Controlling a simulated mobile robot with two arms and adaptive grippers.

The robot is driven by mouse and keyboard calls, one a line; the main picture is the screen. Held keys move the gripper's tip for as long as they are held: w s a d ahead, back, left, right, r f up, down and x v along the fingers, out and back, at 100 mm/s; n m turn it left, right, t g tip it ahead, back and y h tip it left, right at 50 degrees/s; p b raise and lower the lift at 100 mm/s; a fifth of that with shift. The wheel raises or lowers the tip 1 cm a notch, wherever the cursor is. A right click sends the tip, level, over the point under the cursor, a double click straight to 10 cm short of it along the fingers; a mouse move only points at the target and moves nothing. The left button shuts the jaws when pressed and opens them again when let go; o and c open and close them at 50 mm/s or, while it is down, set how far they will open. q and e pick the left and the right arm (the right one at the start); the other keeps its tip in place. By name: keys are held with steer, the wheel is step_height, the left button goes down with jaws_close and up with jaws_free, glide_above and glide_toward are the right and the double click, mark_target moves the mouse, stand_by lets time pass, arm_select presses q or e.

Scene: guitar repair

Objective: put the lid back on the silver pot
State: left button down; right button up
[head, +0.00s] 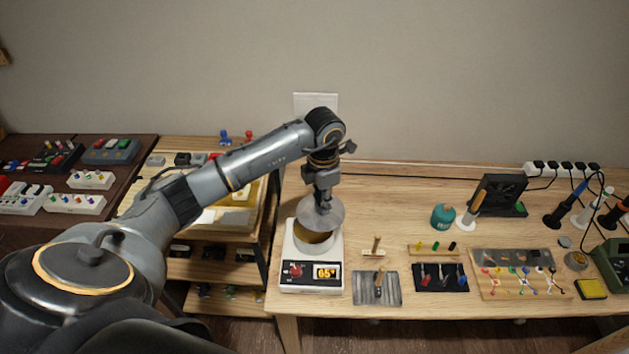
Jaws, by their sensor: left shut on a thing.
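The silver pot (314,246) stands on a white scale or hot plate (291,272) with a lit display, at the left end of the wooden workbench. Its yellow-brown inside shows at the front. The silver lid (322,219) is above the pot, tilted, with a gap at the front; I cannot tell whether its back edge touches the rim. My left gripper (322,200) is shut on the lid from above, its fingertips hiding the lid's knob. My right gripper is not in view.
Right of the pot are a small brush stand (374,252), a ridged metal plate (377,288), a black tool mat (440,277) and a green canister (443,215). A lower shelf unit (183,268) stands left of the bench. Bare wood lies behind the pot.

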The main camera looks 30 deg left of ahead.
mark_target(314, 206)
arm_select(q)
steer(key=shift+s+a+r+n+p, duration=0.15)
steer(key=shift+a+n+p, duration=0.15)
steer(key=shift+a+n, duration=0.75)
steer(key=shift+n, duration=0.45)
steer(key=shift+s+a+f+n, duration=0.1)
steer(key=shift+a+f+n, duration=0.05)
steer(key=shift+f+n, duration=0.15)
steer(key=shift+f, duration=0.3)
steer(key=shift+f+b, duration=0.75)
steer(key=shift+f, duration=0.2)
step_height(314, 206, down, 3)
steer(key=shift+r+b, duration=0.2)
steer(key=shift+b, duration=0.7)
steer(key=shift+f+b, duration=0.45)
steer(key=shift+f, duration=0.2)
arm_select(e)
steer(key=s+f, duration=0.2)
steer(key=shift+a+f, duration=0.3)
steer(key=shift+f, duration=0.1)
